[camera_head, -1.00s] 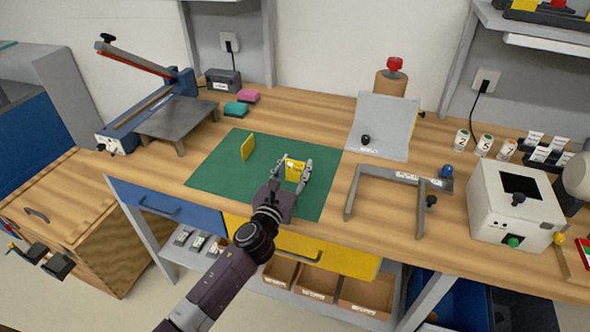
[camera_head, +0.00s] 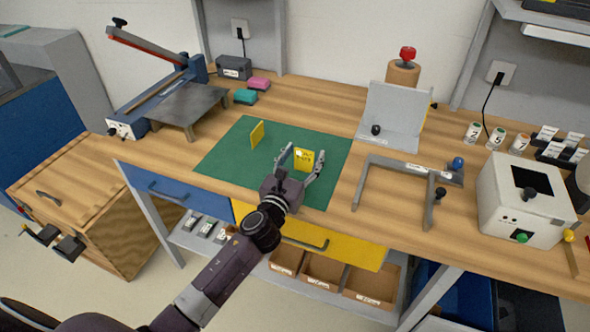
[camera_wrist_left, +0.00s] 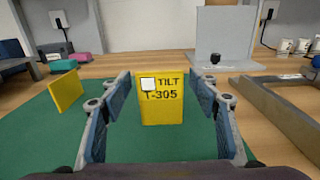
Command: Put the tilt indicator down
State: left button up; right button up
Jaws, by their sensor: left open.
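The tilt indicator (camera_head: 303,159) is a yellow plate with a small white square, standing upright on the green mat (camera_head: 230,163). In the left wrist view the tilt indicator (camera_wrist_left: 163,100) reads "TILT T-305" and stands between and just beyond my open fingers, with green mat between. My left gripper (camera_head: 303,168) is open, its fingers on either side of the plate with gaps to both. The left gripper also shows in the left wrist view (camera_wrist_left: 163,112). My right gripper is not in view.
A second yellow plate (camera_head: 257,135) stands on the mat to the left. A grey metal frame (camera_head: 408,170) stands right of the mat, with a grey angled stand (camera_head: 392,118) behind. A white box (camera_head: 521,205) is at the right.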

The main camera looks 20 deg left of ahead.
pick_arm(q)
jog(key=s, duration=0.5)
jog(key=s+b, duration=0.1)
jog(key=s, duration=0.4)
jog(key=shift+a+f, duration=0.2)
jog(key=shift+s+r, duration=0.15)
jog(key=shift+s, duration=0.6)
